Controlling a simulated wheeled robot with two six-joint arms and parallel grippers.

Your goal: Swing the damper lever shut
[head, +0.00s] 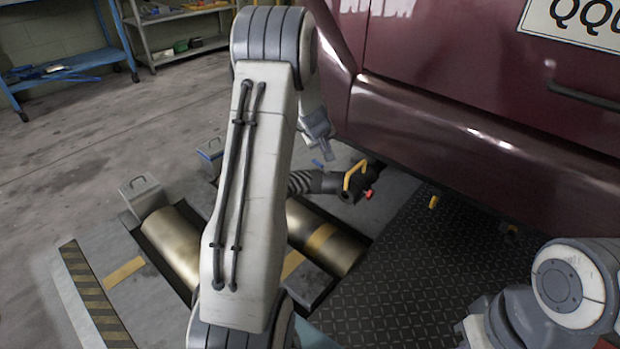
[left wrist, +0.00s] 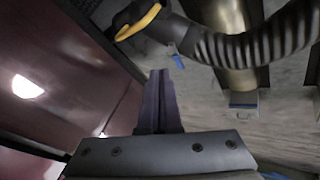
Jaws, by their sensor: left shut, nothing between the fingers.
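The damper lever (head: 355,174) is a yellow handle on the dark nozzle (head: 330,183) at the end of a black ribbed hose (head: 300,182), beside the maroon vehicle. The yellow lever also shows at the top of the left wrist view (left wrist: 138,22), with the ribbed hose (left wrist: 255,42) to its right. My left gripper (head: 322,133) is above and behind the nozzle in the head view, partly hidden by my arm. Its fingers (left wrist: 158,80) are shut and empty, apart from the lever. My right arm shows at lower right, but its fingers do not.
The maroon vehicle (head: 450,130) fills the upper right and overhangs the floor. Brass rollers (head: 172,245) lie in a floor pit, partly behind my left arm. A dark tread plate (head: 410,270) lies right of them. A blue bench (head: 75,65) stands far left.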

